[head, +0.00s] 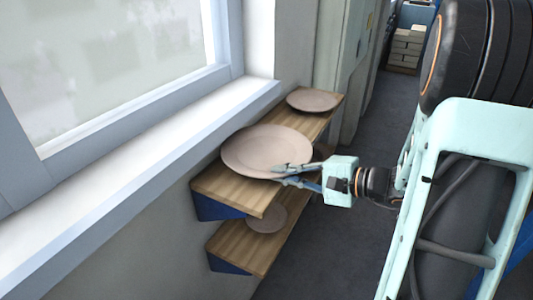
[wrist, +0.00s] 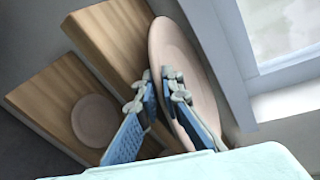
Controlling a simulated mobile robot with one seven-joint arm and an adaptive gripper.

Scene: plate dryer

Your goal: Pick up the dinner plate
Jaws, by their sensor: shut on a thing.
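The dinner plate (head: 262,147), large, round and pinkish-beige, is at the upper wooden shelf (head: 233,188). It overhangs the shelf's window side in the head view. My gripper (head: 284,174) is shut on the plate's near right rim, with one finger above and one below. In the wrist view the plate (wrist: 178,50) appears nearly edge-on, its rim between the blue fingers (wrist: 158,92). I cannot tell whether the plate touches the shelf or hangs just above it.
A smaller plate (head: 313,100) lies at the upper shelf's far end. Another small plate (head: 266,219) lies on the lower shelf (head: 240,243), also in the wrist view (wrist: 95,121). A window sill (head: 150,140) runs along the left. Open floor (head: 335,240) lies to the right.

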